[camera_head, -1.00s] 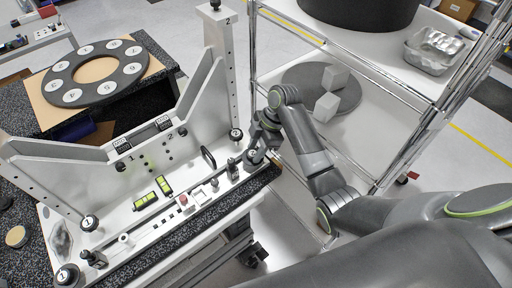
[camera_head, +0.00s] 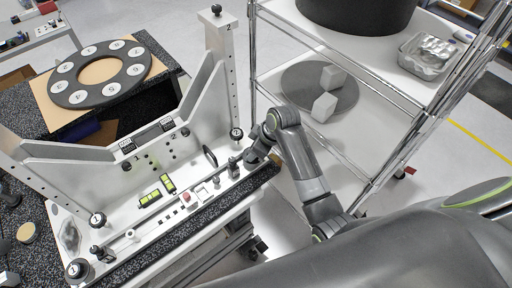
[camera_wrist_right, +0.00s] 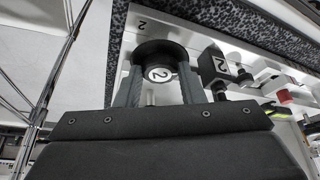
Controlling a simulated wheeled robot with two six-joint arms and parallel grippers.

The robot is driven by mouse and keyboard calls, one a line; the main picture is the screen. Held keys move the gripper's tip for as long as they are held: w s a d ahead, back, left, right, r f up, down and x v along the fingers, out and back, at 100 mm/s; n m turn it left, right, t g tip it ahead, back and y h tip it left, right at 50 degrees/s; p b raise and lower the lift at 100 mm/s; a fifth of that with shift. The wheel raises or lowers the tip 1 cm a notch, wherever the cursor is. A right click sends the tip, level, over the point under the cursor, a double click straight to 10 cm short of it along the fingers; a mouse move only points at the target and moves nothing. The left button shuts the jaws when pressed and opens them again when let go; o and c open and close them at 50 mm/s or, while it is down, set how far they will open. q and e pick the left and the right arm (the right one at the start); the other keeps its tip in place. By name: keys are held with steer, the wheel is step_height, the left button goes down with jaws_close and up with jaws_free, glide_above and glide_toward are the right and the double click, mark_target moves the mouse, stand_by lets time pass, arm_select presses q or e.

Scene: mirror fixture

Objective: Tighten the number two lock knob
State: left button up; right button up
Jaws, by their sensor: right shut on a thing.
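In the head view my right gripper (camera_head: 252,155) is at the front right corner of the white fixture (camera_head: 140,185) and hides most of the knob. The matching number one knob (camera_head: 78,269) is at the front left corner. My left gripper is not in view.
A wire shelf cart (camera_head: 385,110) stands right of the fixture, close to my right arm. Another "2" knob (camera_head: 236,134) and a black handle (camera_head: 209,156) are near the gripper. A dark ring plate with numbered discs (camera_head: 98,73) lies on the table behind the fixture.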

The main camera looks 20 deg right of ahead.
steer(key=m, duration=0.2)
steer(key=m+t+h, duration=0.1)
steer(key=shift+s+a+m, duration=0.1)
steer(key=shift+a+m, duration=0.1)
steer(key=shift+m, duration=0.2)
steer(key=m+h, duration=0.1)
steer(key=m, duration=0.3)
steer(key=shift+a+h, duration=0.15)
steer(key=shift+h, duration=0.25)
steer(key=shift+m, duration=0.3)
steer(key=o, duration=1)
